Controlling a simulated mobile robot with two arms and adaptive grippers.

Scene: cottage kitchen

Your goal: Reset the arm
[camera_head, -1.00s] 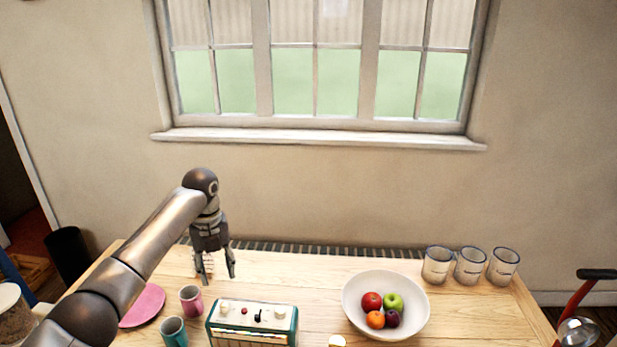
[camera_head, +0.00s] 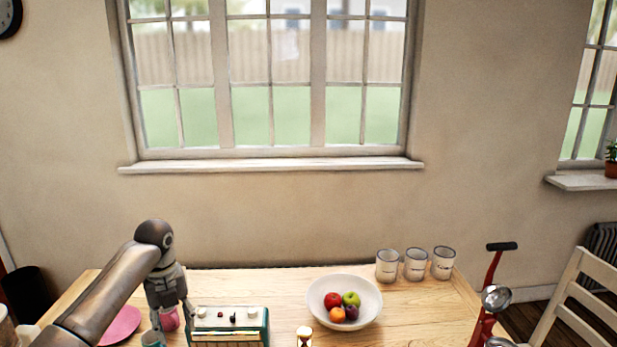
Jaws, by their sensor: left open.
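My left arm comes in from the lower left of the head view. My left gripper (camera_head: 172,322) hangs pointing down over the left part of the wooden table (camera_head: 285,285). Its fingers are apart and hold nothing that I can see. A pink cup (camera_head: 169,319) shows behind or between the fingers, and a teal cup (camera_head: 152,339) is just below them. I cannot tell whether the fingers touch the cups. My right gripper is not in view.
A teal and white radio-like box (camera_head: 230,325) stands right of the gripper. A pink plate (camera_head: 121,326) lies left. A chair (camera_head: 565,310) stands beyond the table.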

